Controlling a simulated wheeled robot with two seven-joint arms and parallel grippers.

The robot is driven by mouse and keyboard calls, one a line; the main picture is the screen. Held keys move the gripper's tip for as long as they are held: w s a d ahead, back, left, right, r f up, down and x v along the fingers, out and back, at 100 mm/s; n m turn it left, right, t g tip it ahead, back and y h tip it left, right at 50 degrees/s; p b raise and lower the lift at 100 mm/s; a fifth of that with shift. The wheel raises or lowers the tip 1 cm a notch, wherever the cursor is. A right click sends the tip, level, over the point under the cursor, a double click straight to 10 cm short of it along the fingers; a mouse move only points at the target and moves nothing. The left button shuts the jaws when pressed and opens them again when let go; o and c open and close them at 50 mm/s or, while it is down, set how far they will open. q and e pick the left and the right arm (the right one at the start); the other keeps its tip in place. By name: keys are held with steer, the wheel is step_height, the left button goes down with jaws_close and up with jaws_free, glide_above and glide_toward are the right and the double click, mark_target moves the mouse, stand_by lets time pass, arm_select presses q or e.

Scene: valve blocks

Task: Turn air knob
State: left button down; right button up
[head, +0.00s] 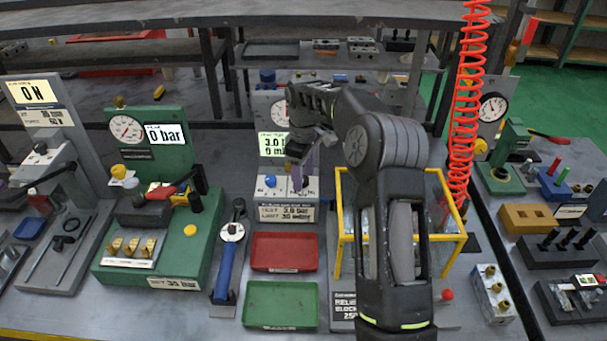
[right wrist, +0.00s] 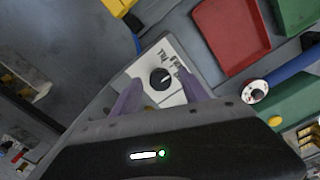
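The air knob (right wrist: 160,79) is a round black knob with a white pointer line on a white labelled panel (right wrist: 146,66). My right gripper (right wrist: 161,82) is open, with its purple fingers on either side of the knob and a visible gap on each side. In the head view my right gripper (head: 301,165) points down over the right part of the pale control box (head: 288,198) and hides most of the knob there. A blue knob (head: 270,181) sits on the left of that box. My left gripper is in neither view.
A display (head: 273,144) and a gauge stand behind the box. A red tray (head: 284,252) and a green tray (head: 281,304) lie in front. A yellow frame (head: 338,215) stands to the right, beside my right arm. A blue-handled tool (head: 227,262) lies left.

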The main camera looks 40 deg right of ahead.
mark_target(304, 179)
step_height(304, 179, up, 8)
steer(key=shift+f, duration=0.1)
stand_by(0.6)
stand_by(0.4)
